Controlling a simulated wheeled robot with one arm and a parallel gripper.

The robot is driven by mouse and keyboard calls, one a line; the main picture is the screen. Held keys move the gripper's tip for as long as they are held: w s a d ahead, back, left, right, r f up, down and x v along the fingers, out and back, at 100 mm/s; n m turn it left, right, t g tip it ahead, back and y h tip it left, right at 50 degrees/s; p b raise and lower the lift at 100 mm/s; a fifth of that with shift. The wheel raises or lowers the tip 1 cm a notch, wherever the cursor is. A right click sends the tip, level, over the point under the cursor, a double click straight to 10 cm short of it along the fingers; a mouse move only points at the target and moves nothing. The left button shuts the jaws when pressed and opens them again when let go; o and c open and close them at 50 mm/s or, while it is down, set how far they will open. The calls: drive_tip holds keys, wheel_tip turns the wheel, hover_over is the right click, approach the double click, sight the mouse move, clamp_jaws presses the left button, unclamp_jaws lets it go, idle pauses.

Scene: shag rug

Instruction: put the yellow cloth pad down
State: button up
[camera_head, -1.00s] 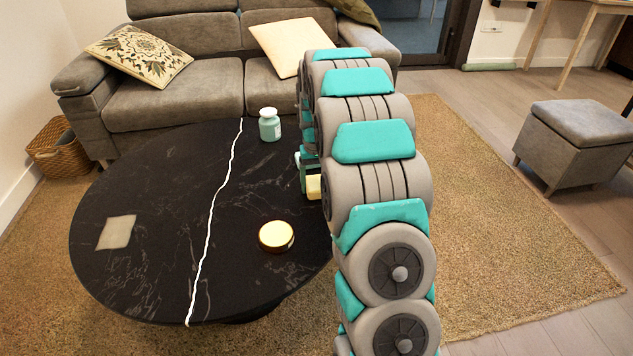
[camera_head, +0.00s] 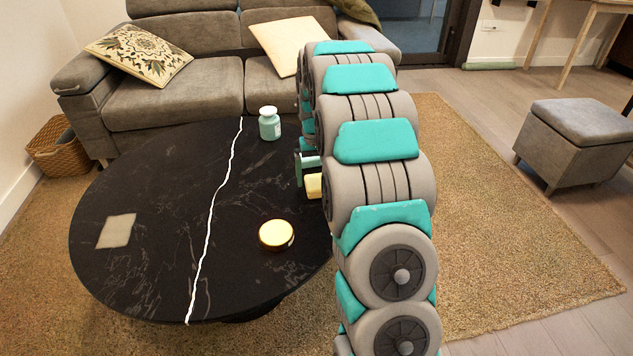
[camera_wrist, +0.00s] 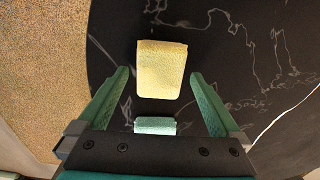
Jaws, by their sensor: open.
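The yellow cloth pad (camera_wrist: 161,70) lies on the black round table (camera_wrist: 260,40), just beyond my open fingers in the wrist view. A bit of the pad (camera_head: 314,186) also shows in the head view at the table's right side, where my arm hides the rest. My gripper (camera_wrist: 157,85) is open, its two green fingers spread wide on either side of the pad's near end, with nothing held. In the head view only a small part of my gripper (camera_head: 303,168) shows beside the arm.
On the table stand a mint jar (camera_head: 269,124) with a white lid and a round gold-topped tin (camera_head: 276,235). A flat grey-beige square (camera_head: 117,231) lies at the left. A white line crosses the tabletop. A sofa (camera_head: 190,90) is behind; the left middle of the table is clear.

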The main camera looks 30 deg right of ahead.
sight(316, 181)
wheel_tip(316, 181, up, 9)
drive_tip(key=s+a+r, duration=0.4)
drive_tip(key=s+a, duration=0.2)
drive_tip(key=s, duration=0.2)
drive_tip(key=s+a+f+n, duration=0.1)
drive_tip(key=s+a, duration=0.2)
drive_tip(key=s, duration=0.8)
drive_tip(key=s+a+f+n+g, duration=0.1)
drive_tip(key=s+a, duration=0.3)
drive_tip(key=s, duration=0.7)
drive_tip(key=s+a+f+n, duration=0.1)
drive_tip(key=s+a+f, duration=0.2)
drive_tip(key=s, duration=0.8)
drive_tip(key=shift+a+g+b, duration=0.3)
drive_tip(key=shift+a+g, duration=0.1)
drive_tip(key=shift+a, duration=0.3)
drive_tip(key=shift+s, duration=0.1)
